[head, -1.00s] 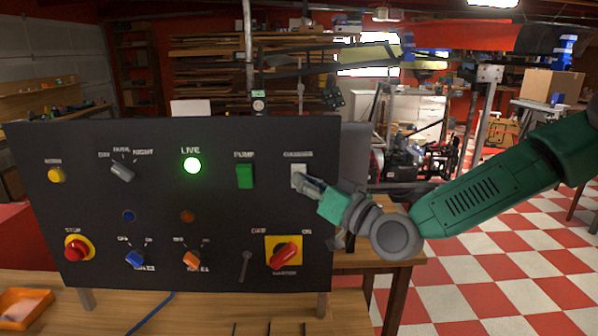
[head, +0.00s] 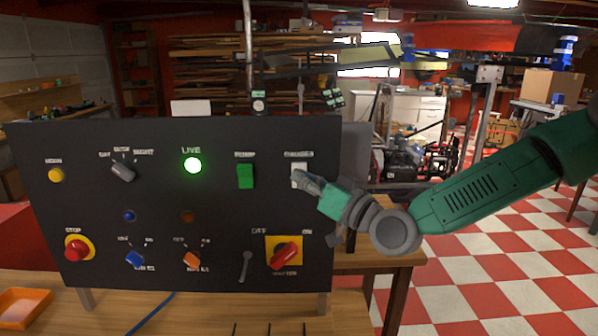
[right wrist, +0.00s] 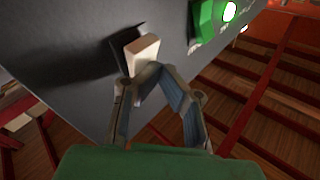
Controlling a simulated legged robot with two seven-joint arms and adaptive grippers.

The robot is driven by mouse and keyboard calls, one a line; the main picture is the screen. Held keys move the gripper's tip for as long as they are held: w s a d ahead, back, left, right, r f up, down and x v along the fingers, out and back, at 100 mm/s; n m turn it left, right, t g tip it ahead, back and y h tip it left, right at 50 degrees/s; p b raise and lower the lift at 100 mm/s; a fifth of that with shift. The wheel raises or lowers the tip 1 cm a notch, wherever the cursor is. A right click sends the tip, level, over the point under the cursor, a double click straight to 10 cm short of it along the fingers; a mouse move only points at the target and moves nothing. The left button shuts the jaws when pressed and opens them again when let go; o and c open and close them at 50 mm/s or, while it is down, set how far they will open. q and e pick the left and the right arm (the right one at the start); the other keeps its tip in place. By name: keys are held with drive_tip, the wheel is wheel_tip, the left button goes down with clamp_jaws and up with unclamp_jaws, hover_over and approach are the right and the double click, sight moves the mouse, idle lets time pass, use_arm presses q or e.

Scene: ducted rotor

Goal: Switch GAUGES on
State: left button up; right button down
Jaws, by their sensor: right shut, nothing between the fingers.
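The black control panel (head: 215,218) stands upright on the wooden bench. The GAUGES switch is a white rocker (head: 297,170) at the panel's upper right, under its label. It also shows in the right wrist view (right wrist: 142,53), tilted, its lower part hidden by my fingertips. My right gripper (head: 307,181) comes in from the right and is shut and empty, its tips (right wrist: 152,72) at the rocker, seemingly touching it. Which way the rocker is set I cannot tell. My left gripper is not in the head view.
Left of GAUGES is the green PUMP rocker (head: 245,176), then the lit green LIVE lamp (head: 192,165). Below is the red MASTER knob (head: 285,256) on a yellow plate. An orange tray (head: 22,307) lies at the bench's left.

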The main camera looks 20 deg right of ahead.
drive_tip(key=shift+s+a+f, duration=0.3)
drive_tip(key=shift+s+a, duration=0.15)
drive_tip(key=shift+s, duration=0.3)
drive_tip(key=shift+b, duration=0.3)
drive_tip(key=shift+s+a+f+b, duration=0.25)
drive_tip(key=shift+s+f, duration=0.1)
drive_tip(key=shift+s, duration=0.4)
drive_tip(key=shift+s+a+f+b, duration=0.15)
drive_tip(key=shift+s+f+b, duration=0.2)
drive_tip(key=shift+s, duration=0.35)
drive_tip(key=shift+s+a+f+b, duration=0.2)
drive_tip(key=shift+s+f, duration=0.15)
drive_tip(key=shift+s, duration=0.4)
